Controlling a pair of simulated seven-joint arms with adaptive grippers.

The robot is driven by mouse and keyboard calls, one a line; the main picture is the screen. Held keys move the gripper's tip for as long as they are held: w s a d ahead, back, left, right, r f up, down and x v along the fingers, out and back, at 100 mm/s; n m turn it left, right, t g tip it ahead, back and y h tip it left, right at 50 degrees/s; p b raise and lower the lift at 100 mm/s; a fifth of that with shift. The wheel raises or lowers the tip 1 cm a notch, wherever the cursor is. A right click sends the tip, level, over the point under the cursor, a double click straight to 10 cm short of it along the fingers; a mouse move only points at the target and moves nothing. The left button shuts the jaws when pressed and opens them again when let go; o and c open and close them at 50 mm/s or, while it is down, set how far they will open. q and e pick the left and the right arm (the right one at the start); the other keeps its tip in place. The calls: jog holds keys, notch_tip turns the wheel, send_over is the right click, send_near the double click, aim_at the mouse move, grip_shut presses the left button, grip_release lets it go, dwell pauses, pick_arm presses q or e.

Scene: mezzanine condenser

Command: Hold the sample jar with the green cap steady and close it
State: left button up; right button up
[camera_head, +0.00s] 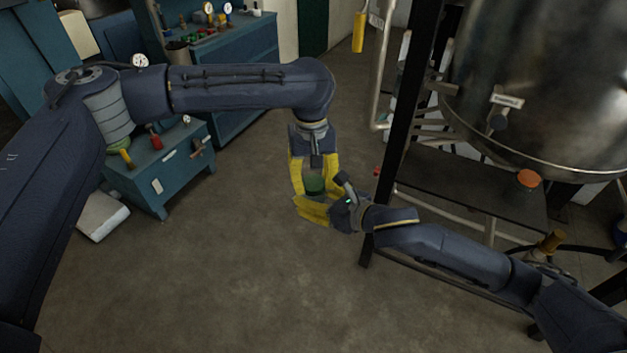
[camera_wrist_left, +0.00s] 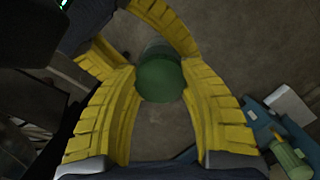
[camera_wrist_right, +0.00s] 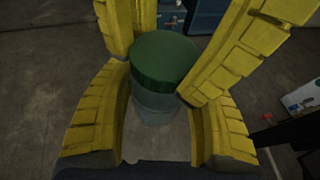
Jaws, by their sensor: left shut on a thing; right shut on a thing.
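The sample jar has a dark green cap (camera_head: 315,183), and both of my grippers meet at it in mid-air above the floor. My left gripper (camera_head: 313,176) comes from above and is shut on the green cap, one yellow finger on each side. In the left wrist view I look down on the cap (camera_wrist_left: 160,79). My right gripper (camera_head: 314,199) comes from the right and is shut on the clear jar body (camera_wrist_right: 155,103) below the cap. In the right wrist view the cap (camera_wrist_right: 164,60) sits on top of the jar. Whether its thread is tight cannot be told.
A dark metal stand with a shelf (camera_head: 480,185) and a large steel vessel (camera_head: 545,85) are at right; an orange-topped object (camera_head: 528,180) is on the shelf. A blue cabinet (camera_head: 165,175) with tools is at left. The floor (camera_head: 230,270) in front is clear.

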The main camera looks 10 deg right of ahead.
pick_arm(q)
jog(key=shift+f, duration=0.75)
dwell(0.4)
jog(key=shift+r, duration=0.2)
jog(key=shift+s+r, duration=0.1)
jog(key=shift+r, duration=0.15)
dwell(0.4)
jog(key=shift+r, duration=0.35)
dwell(0.6)
jog(key=shift+a+f, duration=0.1)
jog(key=shift+f, duration=0.8)
jog(key=shift+c, duration=0.2)
dwell(0.6)
jog(key=o, duration=0.8)
